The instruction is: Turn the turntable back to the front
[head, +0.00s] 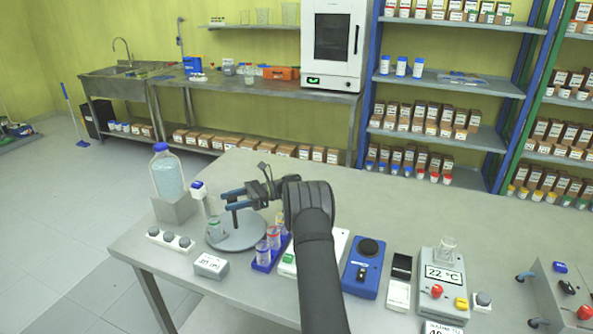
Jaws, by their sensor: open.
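The turntable (243,239) is a flat grey disc near the left end of the bench. A small clear vessel with a greenish content (216,229) stands on its left front part. My gripper (229,201) is open above the disc's back part, its two dark blue fingers apart and pointing left. A thin dark upright piece shows below the fingers; I cannot tell whether it belongs to the gripper or stands on the disc. Whether a finger touches anything is unclear.
A blue rack (263,264) with vials stands close at the disc's front right. A blue-capped bottle (168,175) on a grey block and a white bottle (198,190) stand behind left. A knobbed strip (170,241) and a labelled box (211,265) lie left and front. A blue device (363,274) is further right.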

